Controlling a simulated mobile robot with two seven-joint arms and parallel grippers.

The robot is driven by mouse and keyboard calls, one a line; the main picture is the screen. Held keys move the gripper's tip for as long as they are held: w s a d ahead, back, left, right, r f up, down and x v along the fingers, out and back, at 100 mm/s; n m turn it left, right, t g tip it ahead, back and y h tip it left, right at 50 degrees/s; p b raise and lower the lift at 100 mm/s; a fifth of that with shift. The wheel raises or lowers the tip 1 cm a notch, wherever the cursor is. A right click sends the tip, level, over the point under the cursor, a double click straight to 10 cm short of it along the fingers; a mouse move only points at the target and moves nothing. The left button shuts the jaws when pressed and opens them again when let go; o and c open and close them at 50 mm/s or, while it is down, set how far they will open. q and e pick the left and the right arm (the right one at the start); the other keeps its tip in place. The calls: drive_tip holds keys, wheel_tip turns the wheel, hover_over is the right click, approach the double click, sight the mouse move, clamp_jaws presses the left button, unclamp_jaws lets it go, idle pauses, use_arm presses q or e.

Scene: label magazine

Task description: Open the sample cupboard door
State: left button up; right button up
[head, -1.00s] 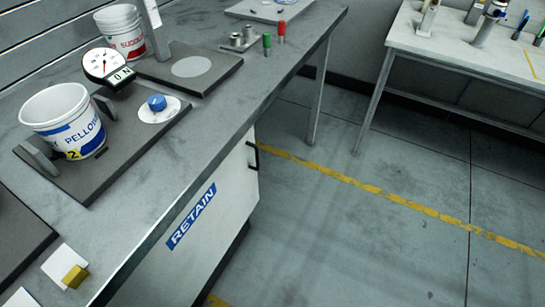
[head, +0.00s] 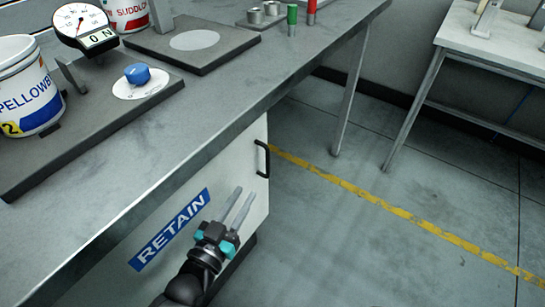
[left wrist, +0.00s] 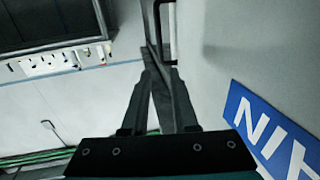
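The sample cupboard door (head: 190,235) is a white panel under the grey bench, with a blue RETAIN label (head: 170,229). It looks closed. Its black bar handle (head: 262,159) stands upright near the right edge. My left gripper (head: 243,197) is in front of the door, below the handle and right of the label. Its two fingers point up towards the handle, apart and with nothing between them. In the left wrist view the handle (left wrist: 168,32) is ahead, by the fingertips; I cannot tell contact. The label (left wrist: 272,130) shows at the right there. My right gripper is not in view.
The floor (head: 370,240) right of the cupboard is clear, with a yellow line. Another table (head: 485,45) stands at the far right.

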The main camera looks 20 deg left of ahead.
sight(267, 158)
use_arm(q)
drive_tip(key=w+b, duration=0.1)
drive_tip(key=w, duration=0.3)
drive_tip(key=w+d+b, duration=0.1)
drive_tip(key=w+b, duration=0.1)
drive_tip(key=w, duration=0.2)
drive_tip(key=w+d+b, duration=0.1)
drive_tip(key=w, duration=0.3)
drive_tip(key=shift+w+f+b, duration=0.1)
drive_tip(key=shift+w+b, duration=0.2)
drive_tip(key=shift+w+d, duration=0.1)
drive_tip(key=shift+w, duration=0.55)
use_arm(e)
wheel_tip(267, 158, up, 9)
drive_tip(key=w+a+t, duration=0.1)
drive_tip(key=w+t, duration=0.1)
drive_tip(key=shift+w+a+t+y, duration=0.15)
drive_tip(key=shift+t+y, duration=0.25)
use_arm(q)
clamp_jaws()
